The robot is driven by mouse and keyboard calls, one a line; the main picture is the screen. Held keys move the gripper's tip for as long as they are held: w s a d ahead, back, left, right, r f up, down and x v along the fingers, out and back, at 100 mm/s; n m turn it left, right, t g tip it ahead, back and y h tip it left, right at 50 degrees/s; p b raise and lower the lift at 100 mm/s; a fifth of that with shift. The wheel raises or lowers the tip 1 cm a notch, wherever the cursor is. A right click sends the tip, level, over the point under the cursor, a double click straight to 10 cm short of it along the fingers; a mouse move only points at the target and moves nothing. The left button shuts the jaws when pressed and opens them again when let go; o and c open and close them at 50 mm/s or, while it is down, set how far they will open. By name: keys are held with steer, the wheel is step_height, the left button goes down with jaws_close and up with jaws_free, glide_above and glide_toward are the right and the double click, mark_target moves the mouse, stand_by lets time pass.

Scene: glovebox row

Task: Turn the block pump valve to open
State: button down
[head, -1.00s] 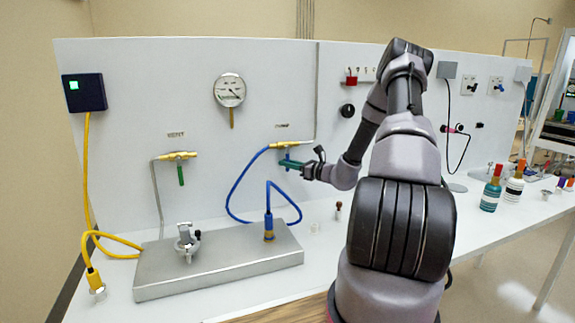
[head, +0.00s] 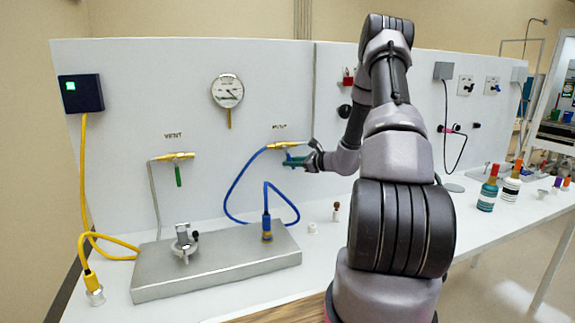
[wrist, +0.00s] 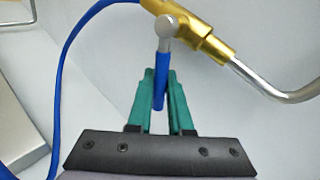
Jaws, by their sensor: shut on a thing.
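The pump valve (head: 284,146) is a brass fitting under the label PUMP on the white panel, with a blue hose on its left. Its blue handle (wrist: 159,87) runs down from a silver hub in the wrist view. My gripper (wrist: 162,78) has green fingers, and they are shut on this handle from both sides. In the head view my gripper (head: 292,160) is at the valve, coming from the right. The handle's exact angle to the pipe is hard to tell there, as the fingers partly cover it.
The vent valve (head: 176,156) with its hanging green handle is to the left. A gauge (head: 228,91) is above. A metal block (head: 215,268) with a clamp and blue hose stands below on the bench. Bottles (head: 488,190) stand at the right.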

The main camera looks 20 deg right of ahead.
steer(key=d+n+h, duration=0.1)
steer(key=d+r+n+g+h, duration=0.1)
steer(key=shift+r+n, duration=0.2)
steer(key=shift+n, duration=0.2)
steer(key=shift+d+r+n+g+h, duration=0.25)
steer(key=shift+d+r+n+h, duration=0.15)
steer(key=shift+n+h, duration=0.35)
steer(key=shift+d+r+n+g+h, duration=0.25)
steer(key=shift+r+n+h, duration=0.3)
steer(key=shift+h, duration=0.3)
steer(key=c, duration=0.8)
jaws_free()
steer(key=shift+c, duration=0.2)
steer(key=shift+f, duration=0.1)
